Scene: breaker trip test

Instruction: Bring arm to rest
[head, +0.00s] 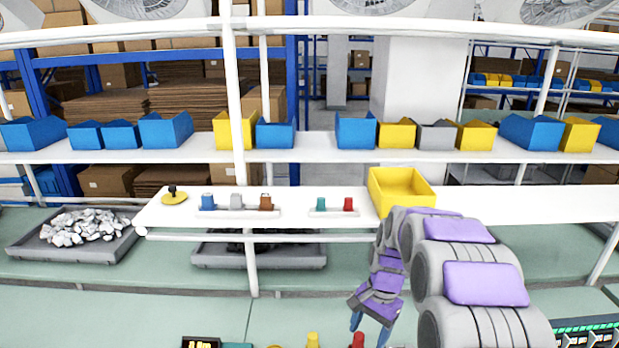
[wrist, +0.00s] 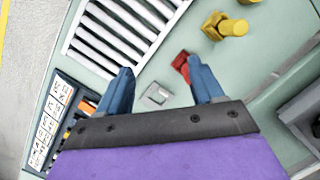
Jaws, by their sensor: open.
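My gripper (head: 369,329) hangs fingers-down over the green bench at the lower right of the head view. In the wrist view its two blue fingers (wrist: 160,75) are spread apart with nothing held between them. A red part (wrist: 181,62) lies just beyond the fingers, close to the right one; I cannot tell whether they touch. A small grey square plate (wrist: 156,94) shows between the fingers on the bench. A panel with white labels and an orange switch-like part (wrist: 62,110) is at the left, partly hidden by my gripper.
Yellow parts (wrist: 233,27) stand on the bench, near a white slatted grille (wrist: 125,25). A white shelf (head: 335,196) carries a yellow bin (head: 401,190), small coloured pieces and a yellow disc (head: 174,198). Blue and yellow bins line the shelf above. A grey tray of stones (head: 82,228) sits left.

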